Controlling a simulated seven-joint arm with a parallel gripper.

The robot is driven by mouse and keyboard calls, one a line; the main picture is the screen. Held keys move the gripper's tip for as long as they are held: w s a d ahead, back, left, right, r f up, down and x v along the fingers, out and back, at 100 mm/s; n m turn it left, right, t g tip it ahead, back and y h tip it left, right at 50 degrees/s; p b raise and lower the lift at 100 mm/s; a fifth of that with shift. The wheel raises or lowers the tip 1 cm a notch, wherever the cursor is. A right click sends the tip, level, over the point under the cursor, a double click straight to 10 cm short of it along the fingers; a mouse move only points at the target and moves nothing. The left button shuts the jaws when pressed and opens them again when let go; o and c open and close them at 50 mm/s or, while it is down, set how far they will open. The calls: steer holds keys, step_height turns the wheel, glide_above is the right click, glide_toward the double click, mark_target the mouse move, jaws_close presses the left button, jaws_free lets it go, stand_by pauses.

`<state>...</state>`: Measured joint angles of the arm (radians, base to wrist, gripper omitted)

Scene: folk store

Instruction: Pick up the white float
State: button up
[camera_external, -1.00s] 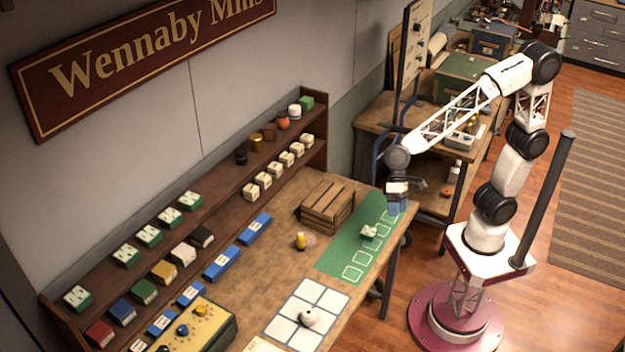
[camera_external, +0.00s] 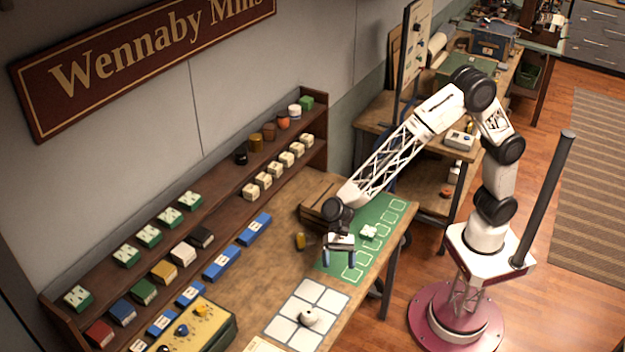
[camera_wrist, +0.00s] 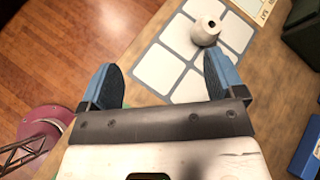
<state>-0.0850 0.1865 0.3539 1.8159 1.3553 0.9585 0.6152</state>
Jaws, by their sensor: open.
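The white float (camera_external: 308,317) is a small rounded white object with a dark spot on top. It stands on the white grid of squares (camera_external: 290,331) near the table's front. In the wrist view the float (camera_wrist: 206,30) is at the top, beyond my right finger, apart from it. My gripper (camera_external: 339,257) is open and empty, fingers pointing down, above the near edge of the green mat and behind the float. In the wrist view my gripper (camera_wrist: 164,85) shows its two blue fingers spread wide.
A wooden crate (camera_external: 318,197) and a small yellow object (camera_external: 300,241) stand behind my gripper. A yellow-topped box with knobs (camera_external: 200,327) is left of the grid. Shelves with blocks line the wall.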

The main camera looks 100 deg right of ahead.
mark_target(309, 314)
steer(key=w+a+f+m, duration=0.1)
steer(key=w+f, duration=0.2)
steer(key=w+a+f+m+t+y, duration=0.1)
steer(key=w+f+m, duration=0.1)
steer(key=w+f, duration=0.1)
steer(key=w+a+f+m+t, duration=0.1)
steer(key=w+f+m, duration=0.1)
steer(key=w+f, duration=0.2)
steer(key=shift+w+a, duration=0.15)
steer(key=shift+w, duration=0.2)
steer(key=shift+x, duration=1.25)
steer(key=shift+a, duration=0.15)
steer(key=shift+x, duration=2.5)
steer(key=shift+r, duration=0.1)
steer(key=c, duration=1)
steer(key=shift+r, duration=0.1)
